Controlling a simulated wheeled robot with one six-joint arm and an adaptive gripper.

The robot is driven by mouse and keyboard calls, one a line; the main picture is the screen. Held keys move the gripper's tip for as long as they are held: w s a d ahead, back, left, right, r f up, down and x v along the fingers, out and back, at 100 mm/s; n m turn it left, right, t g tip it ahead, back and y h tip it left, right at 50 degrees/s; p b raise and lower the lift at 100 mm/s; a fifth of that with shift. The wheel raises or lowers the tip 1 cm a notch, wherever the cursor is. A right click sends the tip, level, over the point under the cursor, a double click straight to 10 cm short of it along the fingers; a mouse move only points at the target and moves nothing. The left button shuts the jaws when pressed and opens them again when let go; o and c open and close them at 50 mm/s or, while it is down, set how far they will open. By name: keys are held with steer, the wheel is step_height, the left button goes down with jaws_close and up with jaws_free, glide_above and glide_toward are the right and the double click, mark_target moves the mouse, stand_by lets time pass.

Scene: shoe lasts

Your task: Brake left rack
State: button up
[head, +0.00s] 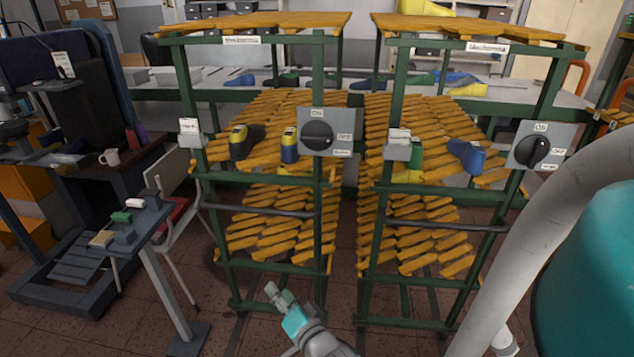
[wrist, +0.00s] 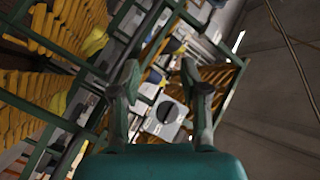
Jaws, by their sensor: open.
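The left rack (head: 222,235) is a green frame with yellow wooden slats and a top board. A grey switch box (head: 345,132) with a round black knob (head: 317,136) is on its upper right front. The knob's grip looks roughly level; labels sit above and to its right. My gripper (head: 273,291) is low in front of the racks, below the box and apart from it. In the wrist view my gripper (wrist: 160,72) has its two fingers spread with nothing held. A grey box with a black knob (wrist: 167,112) shows between them; I cannot tell which rack's.
The right rack (head: 370,245) stands close beside, with its own switch box (head: 563,137) and knob (head: 532,151). Lasts lie on both racks' slats. A small stand (head: 165,280) and white chair (head: 180,205) are at left. Floor between stand and left rack looks narrow.

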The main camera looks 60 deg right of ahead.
steer(key=w+d+r+m+g+h, duration=0.1)
steer(key=w+d+r+m+h, duration=0.15)
steer(key=d+r, duration=0.4)
steer(key=w+d+r+m+h, duration=0.15)
steer(key=d+r+m, duration=0.25)
steer(key=d, duration=0.6)
steer(key=m+g+h, duration=0.1)
steer(key=m+g, duration=0.1)
steer(key=m, duration=0.3)
glide_toward(317, 140)
steer(key=x, duration=0.9)
steer(key=shift+w+d+f, duration=0.1)
steer(key=shift+w+d, duration=0.1)
steer(key=shift+w, duration=0.05)
jaws_close()
